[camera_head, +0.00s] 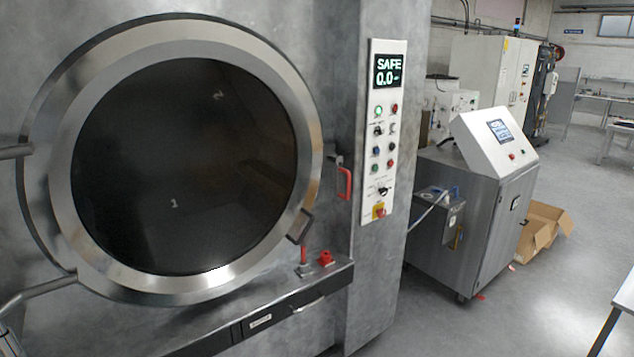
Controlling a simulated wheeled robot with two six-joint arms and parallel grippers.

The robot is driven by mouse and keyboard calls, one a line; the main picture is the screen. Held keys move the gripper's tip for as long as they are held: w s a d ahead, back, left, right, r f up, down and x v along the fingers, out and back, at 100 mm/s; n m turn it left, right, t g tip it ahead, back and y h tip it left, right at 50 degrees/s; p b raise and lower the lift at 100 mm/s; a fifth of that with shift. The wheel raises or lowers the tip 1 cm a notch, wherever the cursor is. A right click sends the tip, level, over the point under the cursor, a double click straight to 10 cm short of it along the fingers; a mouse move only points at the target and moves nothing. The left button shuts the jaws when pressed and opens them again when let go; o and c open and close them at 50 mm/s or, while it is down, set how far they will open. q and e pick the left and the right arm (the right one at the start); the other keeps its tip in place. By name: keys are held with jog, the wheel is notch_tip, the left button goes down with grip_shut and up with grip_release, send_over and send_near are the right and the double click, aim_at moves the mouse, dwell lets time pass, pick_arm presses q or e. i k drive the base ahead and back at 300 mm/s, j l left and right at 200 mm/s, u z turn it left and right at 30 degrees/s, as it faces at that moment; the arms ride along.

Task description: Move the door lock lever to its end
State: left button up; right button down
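The washer's large round door (307,120) has a wide metal ring and dark glass, and looks shut against the grey front. A red-handled lever (345,184) sits at the door's right edge on a dark bracket. A second, short upright red lever (304,254) stands below the door's lower right, beside a red knob-like part (326,258) on the ledge. I cannot tell for sure which of the two is the door lock lever. Neither gripper can be made out, and nothing is touching either lever.
A control panel (385,130) reading SAFE 0.0 is right of the door. A dark ledge (265,318) juts out below. Farther right stand a steel console cabinet (475,215), an open cardboard box (543,226) and a table edge (622,295). The floor between is mostly clear.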

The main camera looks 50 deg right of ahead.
aim_at(335, 158)
jog(key=z, duration=2)
